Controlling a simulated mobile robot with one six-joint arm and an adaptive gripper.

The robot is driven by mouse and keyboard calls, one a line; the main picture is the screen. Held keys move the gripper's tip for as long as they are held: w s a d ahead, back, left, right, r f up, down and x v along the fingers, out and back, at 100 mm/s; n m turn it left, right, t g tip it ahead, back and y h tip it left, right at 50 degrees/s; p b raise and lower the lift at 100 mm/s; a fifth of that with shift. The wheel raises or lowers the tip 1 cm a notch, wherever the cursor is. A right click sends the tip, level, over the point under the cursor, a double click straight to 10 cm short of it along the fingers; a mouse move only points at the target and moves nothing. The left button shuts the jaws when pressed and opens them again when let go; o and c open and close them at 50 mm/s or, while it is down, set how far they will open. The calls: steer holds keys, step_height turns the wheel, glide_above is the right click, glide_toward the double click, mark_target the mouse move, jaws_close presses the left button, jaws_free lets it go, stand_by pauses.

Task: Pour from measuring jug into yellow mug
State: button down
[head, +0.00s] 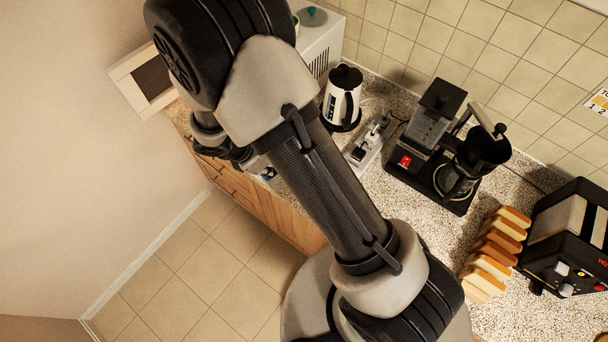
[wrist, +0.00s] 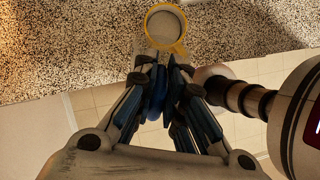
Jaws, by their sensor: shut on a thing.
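The yellow mug (wrist: 165,26) stands on the speckled counter at the top of the wrist view, seen from above. It has a yellow rim, a pale grey inside and a handle towards the lower right. My gripper (wrist: 164,70) is just below it in that view, shut on a blue upright part, which I take for the handle of the measuring jug (wrist: 157,92). The jug's body and contents cannot be made out. In the head view my gripper (head: 242,157) is mostly behind my arm, near the counter's left end, and mug and jug are not clearly visible.
A white kettle (head: 341,100), a power strip (head: 370,138), a coffee maker (head: 440,150), a rack of toast (head: 495,250) and a black toaster (head: 570,240) stand along the counter to the right. A white appliance (head: 320,45) stands at the back. The tiled floor (head: 190,270) is clear.

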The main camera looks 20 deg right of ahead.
steer(key=shift+s+a+f+t+h+b, duration=0.2)
steer(key=shift+a+f+h+b, duration=0.55)
steer(key=shift+b, duration=0.85)
steer(key=shift+s+a+f+t+h+b, duration=0.15)
steer(key=shift+a+f+h+b, duration=0.55)
steer(key=shift+b, duration=0.9)
steer(key=s+a+f+t+h+b, duration=0.2)
steer(key=a+f+h+b, duration=0.6)
steer(key=b, duration=0.7)
steer(key=shift+h+b, duration=0.3)
steer(key=shift+h, duration=0.35)
